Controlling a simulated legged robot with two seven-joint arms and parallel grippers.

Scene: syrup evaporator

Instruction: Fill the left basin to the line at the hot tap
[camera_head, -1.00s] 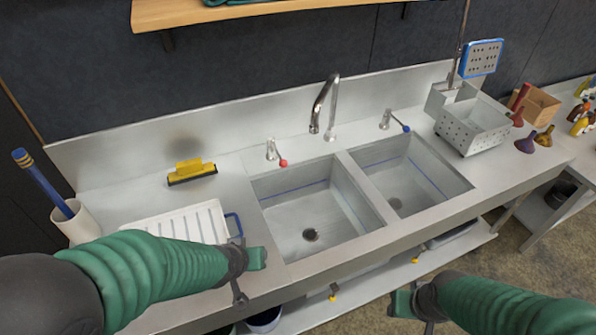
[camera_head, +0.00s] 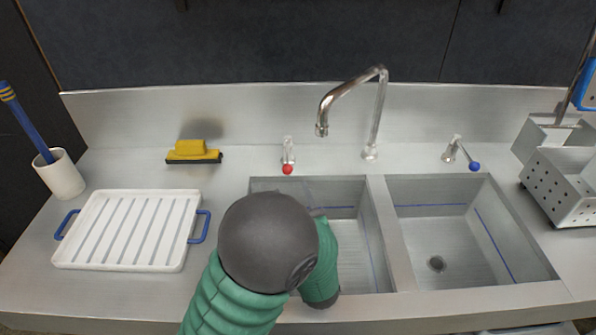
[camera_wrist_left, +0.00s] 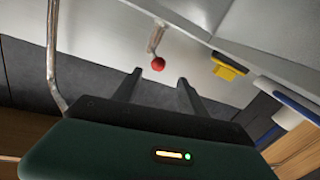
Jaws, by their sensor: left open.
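The left basin (camera_head: 350,190) has a blue line (camera_head: 335,207) on its inner walls. My left arm covers much of its floor and drain, and I see no water in the visible part. The hot tap (camera_head: 288,150) has a red knob (camera_head: 287,169) behind the basin. A tall chrome faucet (camera_head: 378,105) curves forward and left, and no stream shows from its mouth. My left gripper (camera_wrist_left: 159,90) is open and empty in the left wrist view, with the red knob (camera_wrist_left: 158,64) just beyond its fingertips. In the head view my arm mostly hides it. My right gripper is out of view.
A blue-knobbed tap (camera_head: 474,166) stands behind the right basin (camera_head: 470,250). A perforated metal box (camera_head: 558,188) stands at far right.

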